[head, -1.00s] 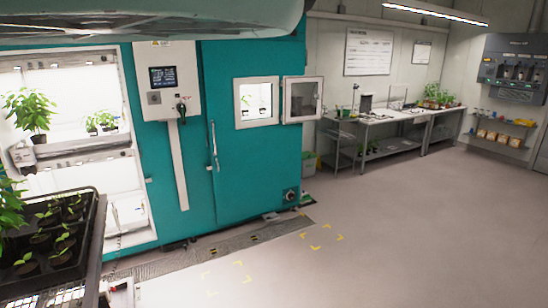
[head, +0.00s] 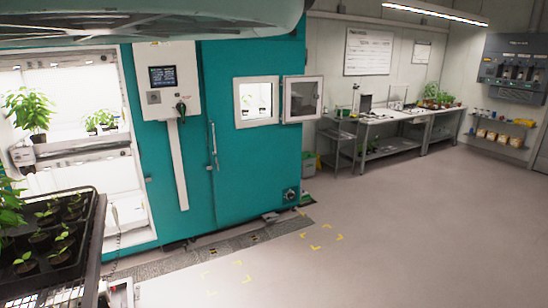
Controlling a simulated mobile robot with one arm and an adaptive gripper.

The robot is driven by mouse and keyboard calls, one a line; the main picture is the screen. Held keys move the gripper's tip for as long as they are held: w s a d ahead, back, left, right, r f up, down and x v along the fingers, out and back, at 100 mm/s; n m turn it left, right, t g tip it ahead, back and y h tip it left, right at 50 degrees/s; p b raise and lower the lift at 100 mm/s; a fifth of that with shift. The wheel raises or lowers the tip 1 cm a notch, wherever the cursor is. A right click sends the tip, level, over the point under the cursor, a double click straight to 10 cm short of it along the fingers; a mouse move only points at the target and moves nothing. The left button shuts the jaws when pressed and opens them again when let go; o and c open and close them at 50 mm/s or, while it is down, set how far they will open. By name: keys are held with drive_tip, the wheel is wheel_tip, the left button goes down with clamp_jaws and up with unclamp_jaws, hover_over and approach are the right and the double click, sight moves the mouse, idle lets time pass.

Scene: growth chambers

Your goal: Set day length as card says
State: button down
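A white control box (head: 167,105) is mounted on the front of the teal growth chamber (head: 255,165). It has a small dark screen (head: 162,77) with text too small to read. Below the screen are a grey round fitting (head: 154,97) and a dark handle or knob (head: 181,107). I cannot make out a card that I can be sure of; a white sheet with printing (head: 369,51) hangs on the far wall, unreadable from here. My gripper is not in view.
Lit plant shelves (head: 75,148) stand open at left. A black seedling tray (head: 92,235) sits on a rack in the lower left foreground. A small window cover (head: 303,99) is swung open. Benches (head: 395,120) line the back wall. The floor (head: 400,220) at centre right is clear.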

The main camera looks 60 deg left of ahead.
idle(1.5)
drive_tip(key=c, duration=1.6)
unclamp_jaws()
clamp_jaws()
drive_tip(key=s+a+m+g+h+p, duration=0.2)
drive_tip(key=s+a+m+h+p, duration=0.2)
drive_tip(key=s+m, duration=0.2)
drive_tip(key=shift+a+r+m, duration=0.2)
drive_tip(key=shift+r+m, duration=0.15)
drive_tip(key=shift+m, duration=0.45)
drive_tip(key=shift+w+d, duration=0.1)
